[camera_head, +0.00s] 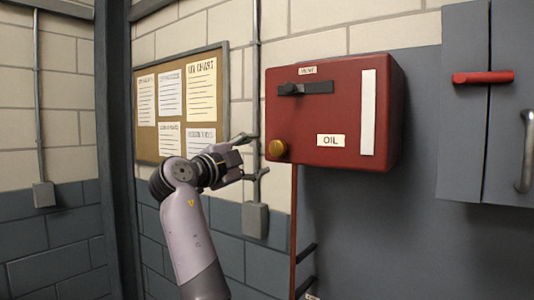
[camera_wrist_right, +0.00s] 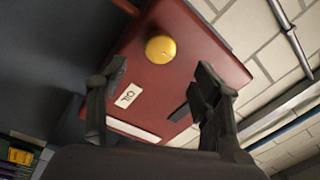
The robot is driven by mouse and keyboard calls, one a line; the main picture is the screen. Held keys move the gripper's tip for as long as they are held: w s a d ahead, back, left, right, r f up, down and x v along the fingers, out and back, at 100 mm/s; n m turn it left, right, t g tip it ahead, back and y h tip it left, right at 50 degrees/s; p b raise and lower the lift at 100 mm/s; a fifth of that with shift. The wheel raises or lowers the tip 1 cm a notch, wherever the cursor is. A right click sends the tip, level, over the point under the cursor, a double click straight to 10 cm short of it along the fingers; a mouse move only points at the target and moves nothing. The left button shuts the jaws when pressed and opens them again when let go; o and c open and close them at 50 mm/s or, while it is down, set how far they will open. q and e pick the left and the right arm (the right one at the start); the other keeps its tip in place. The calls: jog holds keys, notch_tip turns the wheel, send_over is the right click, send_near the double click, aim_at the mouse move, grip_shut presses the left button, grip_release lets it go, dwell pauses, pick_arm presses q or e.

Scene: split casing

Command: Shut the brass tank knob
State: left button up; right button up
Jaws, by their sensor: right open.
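The brass knob (camera_head: 277,149) is a round yellow disc low on the left of the front of the red oil tank (camera_head: 330,110), which is fixed to the wall. In the right wrist view the brass knob (camera_wrist_right: 161,48) shows beyond my fingers, on the red tank front (camera_wrist_right: 190,65). My right gripper (camera_head: 252,156) is open and empty, to the left of the knob and apart from it. Its two fingers also show in the right wrist view (camera_wrist_right: 155,90), spread wide. My left gripper is not in view.
A black lever (camera_head: 305,88) sits high on the tank, above an OIL label (camera_head: 331,141). A red pipe (camera_head: 294,220) runs down below it. A grey cabinet (camera_head: 460,120) with a red handle (camera_head: 483,77) stands at right. A notice board (camera_head: 180,100) hangs behind my arm.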

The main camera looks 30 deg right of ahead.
jog(key=shift+v, duration=1.2)
jog(key=shift+f, duration=0.1)
